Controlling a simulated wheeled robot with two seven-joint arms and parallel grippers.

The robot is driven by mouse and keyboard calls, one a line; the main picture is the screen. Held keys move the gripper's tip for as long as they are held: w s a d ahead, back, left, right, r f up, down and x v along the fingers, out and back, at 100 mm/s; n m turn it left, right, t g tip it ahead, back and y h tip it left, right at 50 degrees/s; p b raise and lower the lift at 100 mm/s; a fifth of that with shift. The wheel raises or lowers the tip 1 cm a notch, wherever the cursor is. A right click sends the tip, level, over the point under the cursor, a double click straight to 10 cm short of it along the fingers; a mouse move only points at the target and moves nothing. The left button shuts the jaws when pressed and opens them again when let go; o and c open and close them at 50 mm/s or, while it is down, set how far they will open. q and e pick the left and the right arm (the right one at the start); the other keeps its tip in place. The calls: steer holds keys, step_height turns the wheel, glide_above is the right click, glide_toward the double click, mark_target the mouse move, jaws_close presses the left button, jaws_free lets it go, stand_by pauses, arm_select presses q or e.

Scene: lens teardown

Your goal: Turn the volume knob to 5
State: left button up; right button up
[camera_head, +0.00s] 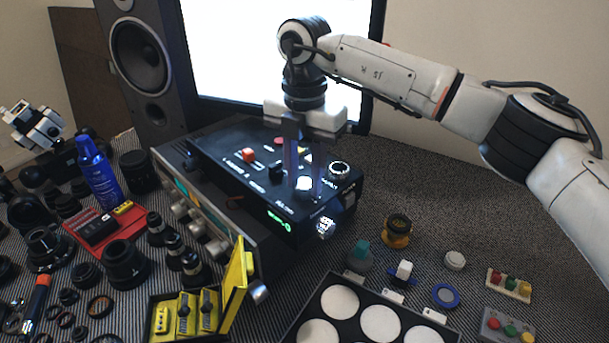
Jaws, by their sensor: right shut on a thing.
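A black control box (230,165) stands mid-scene, with an orange-red knob (249,155), a black knob (277,172), a pale silver knob (304,184) and a ringed silver knob (339,170) on top. My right gripper (304,178) points down from above and is shut on the pale silver knob, a finger on each side. The fingers partly cover the knob and nearby panel. The lettering is too small to read, so I cannot tell which knob is marked volume, nor its setting. A white and black part, perhaps my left gripper (36,128), shows at the left edge; its jaws are unclear.
A lit monitor (270,40) and a speaker (140,55) stand behind. A silver-fronted unit (200,215) sits left of the box. Lenses, a blue bottle (97,170) and a yellow case (185,315) crowd the left. A tray of white discs (340,302) lies in front.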

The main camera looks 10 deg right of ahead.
mark_target(305, 182)
steer(key=shift+r, duration=0.1)
steer(key=o, duration=1)
steer(key=shift+o, duration=0.2)
step_height(305, 182, up, 10)
steer(key=shift+r+b, duration=0.15)
steer(key=shift+b, duration=0.15)
